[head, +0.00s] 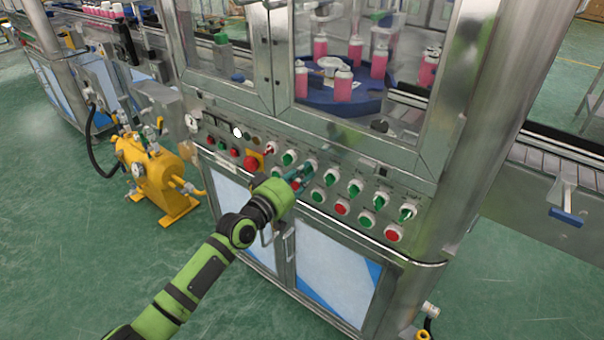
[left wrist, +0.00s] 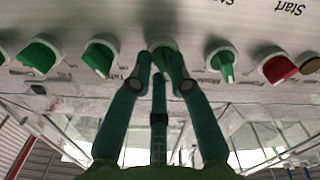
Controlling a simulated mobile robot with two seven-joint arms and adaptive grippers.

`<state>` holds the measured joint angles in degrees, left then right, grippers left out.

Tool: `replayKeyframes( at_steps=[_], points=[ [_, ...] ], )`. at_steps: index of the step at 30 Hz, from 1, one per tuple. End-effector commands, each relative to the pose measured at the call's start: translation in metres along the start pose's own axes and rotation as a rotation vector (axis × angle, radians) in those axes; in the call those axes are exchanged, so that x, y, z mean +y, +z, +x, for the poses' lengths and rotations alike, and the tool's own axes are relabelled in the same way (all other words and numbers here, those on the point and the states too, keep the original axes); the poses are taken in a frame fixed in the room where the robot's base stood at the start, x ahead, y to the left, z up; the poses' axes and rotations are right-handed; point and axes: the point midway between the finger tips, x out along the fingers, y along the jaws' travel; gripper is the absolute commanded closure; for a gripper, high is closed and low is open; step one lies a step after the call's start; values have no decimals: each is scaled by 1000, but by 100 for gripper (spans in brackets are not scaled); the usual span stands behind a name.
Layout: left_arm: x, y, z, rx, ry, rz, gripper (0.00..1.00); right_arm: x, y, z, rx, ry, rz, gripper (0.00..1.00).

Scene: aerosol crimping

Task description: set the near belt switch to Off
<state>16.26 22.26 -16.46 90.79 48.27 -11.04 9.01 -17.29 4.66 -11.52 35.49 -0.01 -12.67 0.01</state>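The control panel on the front of the steel machine carries two rows of knobs. My left gripper (head: 300,175) is at a green-handled knob (head: 310,166) in the upper row, third counting from the red knob (head: 270,148). In the left wrist view, the fingertips (left wrist: 160,72) are on either side of this knob (left wrist: 162,46), a third finger below. Whether they press on its handle is unclear. The picture there is upside down and the labels are mostly unreadable, so I cannot tell which knob is the near belt switch. My right gripper is not in view.
More green knobs (head: 355,187) run right along the panel, with a lower row including red ones (head: 342,207). A red emergency button (head: 252,160) is left of my gripper. A yellow pump unit (head: 150,170) stands at left. Open green floor (head: 60,250) lies in front.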

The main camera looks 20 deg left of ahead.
Motion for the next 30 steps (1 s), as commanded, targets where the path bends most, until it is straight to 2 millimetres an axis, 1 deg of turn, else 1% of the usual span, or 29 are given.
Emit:
replayKeyframes(
  at_steps=[10, 14, 17, 24, 27, 30],
  points=[
    [0, 0, 0, 0, 0, 3, 60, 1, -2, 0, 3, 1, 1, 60],
    [0, 1, -8, -1, -1, 2, 60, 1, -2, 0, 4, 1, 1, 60],
    [-1, 1, -22, -1, -1, 3, 60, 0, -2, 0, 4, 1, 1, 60],
    [-1, 2, -73, -4, -2, 4, 60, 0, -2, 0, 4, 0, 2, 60],
    [0, 1, -91, -3, -1, 3, 60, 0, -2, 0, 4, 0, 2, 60],
    [-1, 1, -105, -3, -2, 4, 60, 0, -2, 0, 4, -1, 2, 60]
  ],
)
